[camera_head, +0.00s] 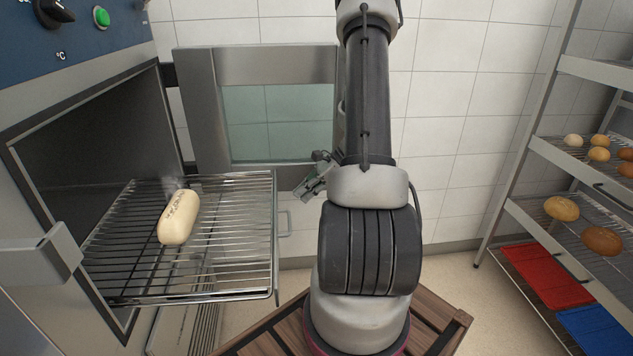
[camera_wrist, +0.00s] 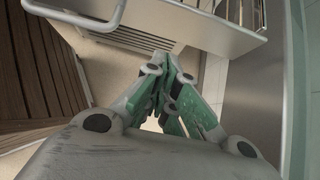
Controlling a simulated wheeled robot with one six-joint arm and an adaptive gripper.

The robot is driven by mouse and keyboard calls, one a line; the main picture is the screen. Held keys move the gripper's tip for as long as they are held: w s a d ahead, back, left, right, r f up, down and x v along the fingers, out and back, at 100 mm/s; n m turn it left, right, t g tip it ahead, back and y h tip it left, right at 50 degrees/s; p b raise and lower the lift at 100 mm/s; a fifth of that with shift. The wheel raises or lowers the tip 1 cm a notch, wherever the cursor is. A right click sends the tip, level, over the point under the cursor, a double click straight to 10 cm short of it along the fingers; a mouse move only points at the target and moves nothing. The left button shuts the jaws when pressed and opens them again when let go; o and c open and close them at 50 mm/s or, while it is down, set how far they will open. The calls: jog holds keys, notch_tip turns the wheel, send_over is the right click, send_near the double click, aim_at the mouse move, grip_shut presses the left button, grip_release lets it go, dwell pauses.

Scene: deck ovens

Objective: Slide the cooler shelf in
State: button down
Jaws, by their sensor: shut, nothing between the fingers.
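A wire shelf (camera_head: 232,262) sticks out of the open chamber at the left in the head view. A pale loaf with dark marks (camera_head: 179,217) lies on it. The shelf's front has a loop handle (camera_head: 287,223). In the wrist view the handle (camera_wrist: 88,22) shows at the top left, beside the shelf's front plate (camera_wrist: 190,22). My gripper (camera_head: 312,188) is to the right of the shelf front, apart from the handle. In the wrist view my gripper (camera_wrist: 168,72) is shut and empty, with its fingertips together below the front plate.
The chamber's glass door (camera_head: 268,110) stands open behind the shelf. A wooden slatted surface (camera_head: 440,318) is under my arm; slats also show in the wrist view (camera_wrist: 40,75). A rack (camera_head: 510,212) with breads and red and blue trays stands at the right. Floor is clear before it.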

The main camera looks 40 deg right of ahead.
aim_at(167, 201)
jog(key=shift+w+a+f, duration=0.1)
jog(key=shift+w+a, duration=0.5)
jog(key=shift+a, duration=0.3)
jog(key=shift+w+a+f, duration=0.1)
jog(key=shift+w+a, duration=0.5)
jog(key=shift+a, duration=0.3)
jog(key=shift+a, duration=0.1)
jog(key=w+a, duration=0.6)
jog(key=a, duration=0.3)
jog(key=w+a, duration=0.7)
jog(key=a, duration=0.3)
jog(key=w+a, duration=0.6)
jog(key=a, duration=0.4)
jog(key=shift+w, duration=0.35)
jog(key=shift+w+a+r, duration=0.1)
jog(key=shift+w+a, duration=0.05)
jog(key=shift+a, duration=0.1)
